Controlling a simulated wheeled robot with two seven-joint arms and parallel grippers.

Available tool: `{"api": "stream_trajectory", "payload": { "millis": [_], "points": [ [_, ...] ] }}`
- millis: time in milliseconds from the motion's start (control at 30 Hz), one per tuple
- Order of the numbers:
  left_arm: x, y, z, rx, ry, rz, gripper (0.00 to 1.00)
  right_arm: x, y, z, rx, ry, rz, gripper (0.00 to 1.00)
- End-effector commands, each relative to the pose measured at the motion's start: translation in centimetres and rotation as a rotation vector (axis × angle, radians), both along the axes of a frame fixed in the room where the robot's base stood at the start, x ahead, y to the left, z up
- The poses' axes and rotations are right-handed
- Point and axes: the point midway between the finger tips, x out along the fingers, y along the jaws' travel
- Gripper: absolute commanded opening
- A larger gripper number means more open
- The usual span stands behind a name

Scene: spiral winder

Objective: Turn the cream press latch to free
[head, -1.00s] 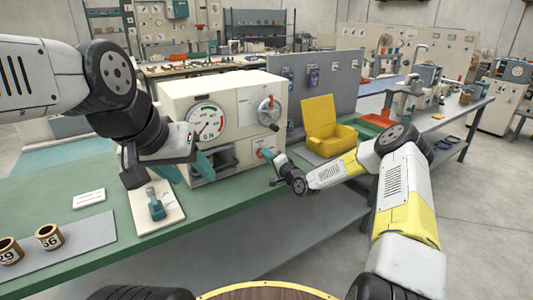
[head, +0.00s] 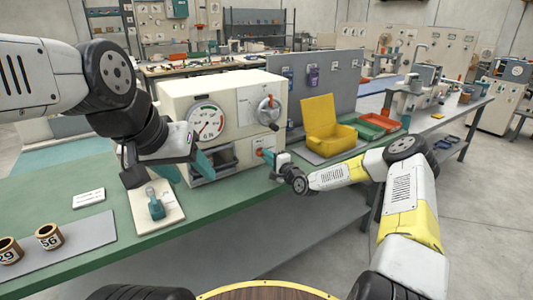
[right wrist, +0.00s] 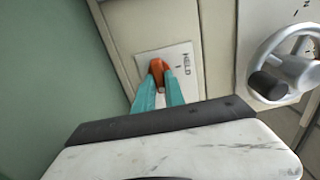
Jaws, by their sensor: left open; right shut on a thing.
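The cream press (head: 175,95) stands on the green bench, with a round dial and a handwheel (head: 269,110) on its front. Its orange-red latch (right wrist: 157,68) sits on a white plate (right wrist: 178,60) that reads HELD in the right wrist view. My right gripper (right wrist: 158,88) has its teal fingers shut on the latch, one on each side. In the head view my right gripper (head: 268,156) reaches the press's lower right front. My left gripper (head: 188,168) is open and empty in front of the press's dark opening (head: 215,163).
A lever on a cream base (head: 157,205) stands at the bench front below my left gripper. Two numbered cups (head: 48,236) stand on a grey mat at left. A yellow open box (head: 322,125) and red and green trays (head: 378,122) lie to the right.

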Motion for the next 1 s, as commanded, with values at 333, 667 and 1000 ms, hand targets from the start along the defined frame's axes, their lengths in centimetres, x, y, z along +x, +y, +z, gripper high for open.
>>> {"api": "stream_trajectory", "payload": {
  "millis": [333,667,1000],
  "points": [
    [0.0,0.0,0.0,0.000,0.000,0.000,0.56,-0.1,0.0,-0.2,0.000,0.004,0.000,0.36],
    [0.0,0.0,0.0,0.000,0.000,0.000,0.56,-0.4,-0.4,-0.1,-0.001,0.002,-0.001,0.36],
    [0.0,0.0,0.0,0.000,0.000,0.000,0.56,-5.0,-3.3,-0.1,-0.001,0.003,-0.002,0.36]
  ]
}}
